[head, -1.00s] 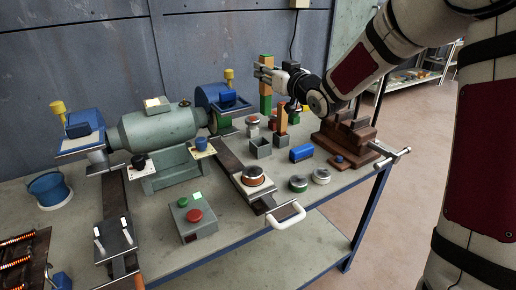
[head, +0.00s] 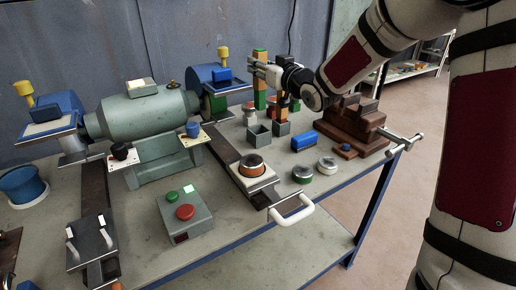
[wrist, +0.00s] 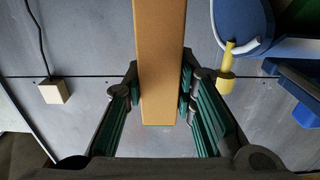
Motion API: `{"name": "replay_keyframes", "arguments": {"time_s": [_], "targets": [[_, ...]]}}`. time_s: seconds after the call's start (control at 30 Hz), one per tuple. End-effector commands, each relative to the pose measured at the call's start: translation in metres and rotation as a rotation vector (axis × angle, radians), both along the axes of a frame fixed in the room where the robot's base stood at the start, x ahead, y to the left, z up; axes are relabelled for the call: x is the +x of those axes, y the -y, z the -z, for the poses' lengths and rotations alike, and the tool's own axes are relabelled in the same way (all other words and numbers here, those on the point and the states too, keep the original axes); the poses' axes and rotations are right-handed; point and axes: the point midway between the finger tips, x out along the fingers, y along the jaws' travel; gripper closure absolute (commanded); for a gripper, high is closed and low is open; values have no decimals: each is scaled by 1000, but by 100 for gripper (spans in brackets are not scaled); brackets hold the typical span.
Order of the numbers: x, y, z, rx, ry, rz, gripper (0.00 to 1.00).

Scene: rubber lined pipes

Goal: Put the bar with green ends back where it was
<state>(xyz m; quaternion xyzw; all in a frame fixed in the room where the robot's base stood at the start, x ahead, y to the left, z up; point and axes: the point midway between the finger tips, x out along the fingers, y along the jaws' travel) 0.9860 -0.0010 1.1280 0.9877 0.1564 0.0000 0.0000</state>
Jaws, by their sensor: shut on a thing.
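The bar with green ends (head: 260,84) is upright, with a tan-orange middle. My gripper (head: 258,68) is shut on it near its top. In the wrist view the bar's tan face (wrist: 160,60) stands between the two dark green fingers, with a thin green edge at its lower end. An empty grey square socket (head: 258,138) is on the bench below and in front of the bar. Next to it, a second grey socket (head: 282,129) holds another orange bar (head: 282,108). I cannot tell how far the green-ended bar's foot is above the bench.
A brown vise (head: 352,125) and a blue block (head: 304,141) stand to the right. Round tins (head: 303,174) are in front. A green motor (head: 150,120) and blue grinder housing (head: 215,85) are to the left. The wall is close behind.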

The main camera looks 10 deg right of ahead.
Motion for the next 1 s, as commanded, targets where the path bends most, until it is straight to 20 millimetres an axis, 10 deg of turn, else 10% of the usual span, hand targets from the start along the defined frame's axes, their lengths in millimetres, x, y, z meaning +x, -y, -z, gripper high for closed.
{"name": "replay_keyframes", "arguments": {"time_s": [1.0], "targets": [[14, 0, 79, 2, -3, 0, 100]]}}
